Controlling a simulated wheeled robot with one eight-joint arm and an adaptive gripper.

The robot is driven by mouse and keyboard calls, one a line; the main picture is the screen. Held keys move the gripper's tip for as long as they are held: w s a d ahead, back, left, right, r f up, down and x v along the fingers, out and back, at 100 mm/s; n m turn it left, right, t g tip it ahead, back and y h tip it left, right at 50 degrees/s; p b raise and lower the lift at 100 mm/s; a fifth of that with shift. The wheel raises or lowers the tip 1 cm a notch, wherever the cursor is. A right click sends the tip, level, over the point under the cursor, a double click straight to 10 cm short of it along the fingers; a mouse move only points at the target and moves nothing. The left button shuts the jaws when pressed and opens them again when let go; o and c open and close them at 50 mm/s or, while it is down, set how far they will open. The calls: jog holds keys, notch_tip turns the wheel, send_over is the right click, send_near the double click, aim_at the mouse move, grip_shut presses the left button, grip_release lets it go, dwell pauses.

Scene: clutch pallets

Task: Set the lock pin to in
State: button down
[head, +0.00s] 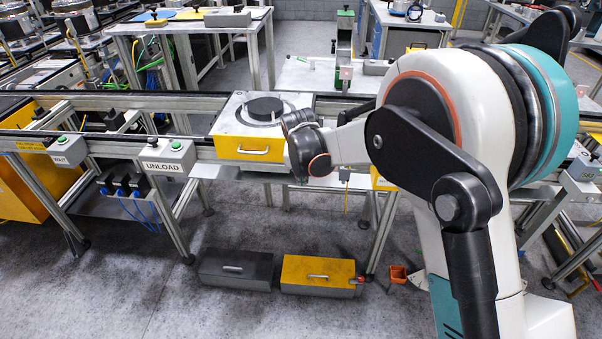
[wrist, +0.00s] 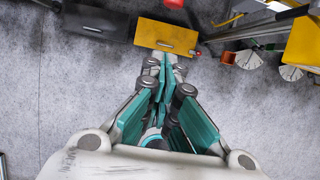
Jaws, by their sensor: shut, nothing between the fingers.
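I cannot make out a lock pin for certain in either view. A pallet with a yellow front and handle (head: 250,149) sits on the conveyor in the head view, with a round black disc (head: 265,107) on its grey top. My gripper (wrist: 166,60) is shut and empty in the wrist view, its teal fingers together. They point down over the grey floor and overlap the near edge of a yellow box (wrist: 166,37) in the picture; contact is not visible. In the head view my arm's wrist is just right of the pallet, and the fingers cannot be made out.
The yellow box (head: 318,268) and a dark box (head: 235,267) lie on the floor below the conveyor. A small red piece (head: 360,280) is at the yellow box's right end. An orange bin (head: 398,274) stands beside it. An UNLOAD button box (head: 167,158) hangs at the conveyor's front.

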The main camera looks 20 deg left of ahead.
jog(key=w+a+f+b, duration=0.1)
jog(key=w+f+b, duration=0.1)
jog(key=w+f, duration=0.2)
jog(key=shift+w+f, duration=0.3)
jog(key=shift+w, duration=0.5)
jog(key=shift+a, duration=0.1)
jog(key=shift+w+a, duration=0.15)
jog(key=shift+w, duration=0.45)
jog(key=shift+w+a, duration=0.15)
jog(key=shift+w, duration=0.4)
jog(key=shift+s, duration=0.1)
